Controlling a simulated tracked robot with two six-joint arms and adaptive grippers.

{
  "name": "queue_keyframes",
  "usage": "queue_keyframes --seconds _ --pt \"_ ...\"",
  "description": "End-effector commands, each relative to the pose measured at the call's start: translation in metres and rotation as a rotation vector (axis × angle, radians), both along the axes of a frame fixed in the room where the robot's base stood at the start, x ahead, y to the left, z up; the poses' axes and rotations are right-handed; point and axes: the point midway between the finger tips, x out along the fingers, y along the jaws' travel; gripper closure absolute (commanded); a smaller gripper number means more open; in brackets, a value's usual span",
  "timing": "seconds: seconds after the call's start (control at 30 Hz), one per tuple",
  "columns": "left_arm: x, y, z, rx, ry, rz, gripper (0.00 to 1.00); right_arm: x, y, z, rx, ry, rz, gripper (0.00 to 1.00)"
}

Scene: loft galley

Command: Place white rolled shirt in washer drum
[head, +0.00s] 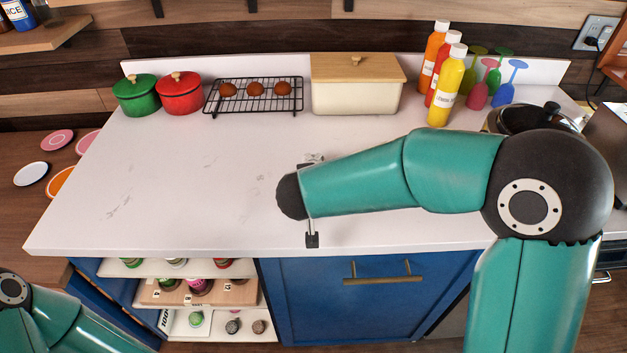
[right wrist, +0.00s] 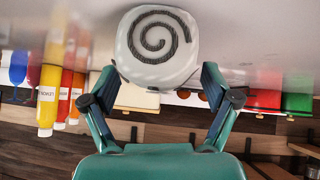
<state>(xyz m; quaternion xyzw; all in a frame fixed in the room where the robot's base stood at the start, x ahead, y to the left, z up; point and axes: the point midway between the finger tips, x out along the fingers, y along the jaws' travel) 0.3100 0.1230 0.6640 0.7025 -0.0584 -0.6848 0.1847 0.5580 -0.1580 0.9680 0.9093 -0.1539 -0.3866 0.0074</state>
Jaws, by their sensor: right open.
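The white rolled shirt (right wrist: 150,62) shows in the right wrist view, its round end with a dark grey spiral facing the camera. It is against the pale countertop. My right gripper (right wrist: 160,80) is open, with one finger on each side of the roll's near end; I cannot tell whether the fingertips touch it. My left gripper is out of view; only part of that arm shows. No washer drum is in view.
On the white counter (head: 170,190) stand green (head: 136,94) and red (head: 180,93) pots, a rack (head: 290,98) with brown round items, a cream bin (head: 355,97), several bottles (head: 446,88) and coloured glasses (head: 510,84). The counter's left part is clear. Shelves and a blue cabinet (head: 310,300) are below.

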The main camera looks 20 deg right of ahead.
Motion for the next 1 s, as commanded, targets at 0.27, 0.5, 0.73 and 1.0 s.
queue_keyframes --seconds 0.27,0.5,0.73,1.0 --pt "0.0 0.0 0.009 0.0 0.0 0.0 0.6 0.017 -0.008 -0.018 0.001 0.0 -0.002 0.13" --pt "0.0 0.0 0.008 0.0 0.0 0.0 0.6 0.017 -0.008 -0.019 0.001 -0.001 -0.001 0.21" --pt "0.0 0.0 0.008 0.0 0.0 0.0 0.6 0.017 -0.008 -0.019 0.001 -0.001 -0.001 0.6" --pt "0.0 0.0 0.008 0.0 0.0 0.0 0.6 0.017 -0.008 -0.018 0.001 -0.001 -0.001 0.89"
